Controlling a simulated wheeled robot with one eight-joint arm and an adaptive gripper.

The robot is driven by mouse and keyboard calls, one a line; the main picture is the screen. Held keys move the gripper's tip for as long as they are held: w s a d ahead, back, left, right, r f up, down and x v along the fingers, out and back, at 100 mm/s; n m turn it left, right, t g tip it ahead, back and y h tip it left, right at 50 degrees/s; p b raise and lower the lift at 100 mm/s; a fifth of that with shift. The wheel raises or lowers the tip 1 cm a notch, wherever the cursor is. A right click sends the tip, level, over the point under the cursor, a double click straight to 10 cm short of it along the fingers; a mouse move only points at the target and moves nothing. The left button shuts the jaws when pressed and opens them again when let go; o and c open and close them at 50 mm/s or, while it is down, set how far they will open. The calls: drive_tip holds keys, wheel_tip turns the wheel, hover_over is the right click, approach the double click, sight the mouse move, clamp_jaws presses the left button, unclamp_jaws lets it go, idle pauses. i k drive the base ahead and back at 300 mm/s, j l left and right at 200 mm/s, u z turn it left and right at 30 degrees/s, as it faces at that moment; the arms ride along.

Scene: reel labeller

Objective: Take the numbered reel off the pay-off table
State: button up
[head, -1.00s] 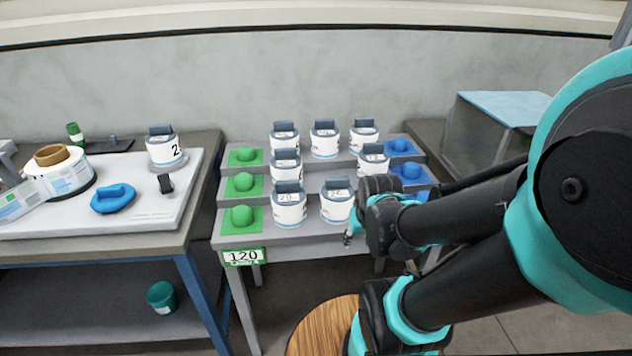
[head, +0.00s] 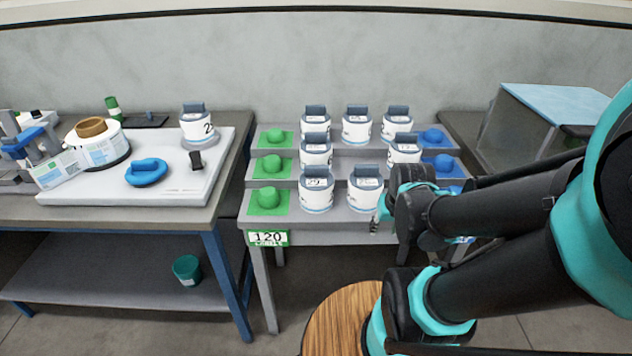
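A white reel (head: 197,125) with a grey-blue top and a dark figure that looks like 2 stands upright at the back right of a white board (head: 110,192) on the left bench. Several similar white reels, such as one at the front left (head: 317,192), stand on a grey stepped rack (head: 330,225) in the middle; some carry small figures too small to read surely. My gripper (head: 380,214) is in front of the rack's right side, well to the right of the reel on the board. Its fingers are small and partly hidden by the wrist, and no reel shows in it.
Beside the reel are a label roll (head: 108,150) with a brown core, a blue part (head: 146,173) and a small black block (head: 196,161). Green pads (head: 270,168) and blue domes (head: 442,165) flank the rack reels. A wooden round top (head: 330,325) is low in front.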

sight(196, 121)
drive_tip(key=z, duration=0.45)
drive_tip(key=j+u, duration=0.1)
drive_tip(key=u, duration=0.85)
drive_tip(key=j+u, duration=0.15)
drive_tip(key=u, duration=0.35)
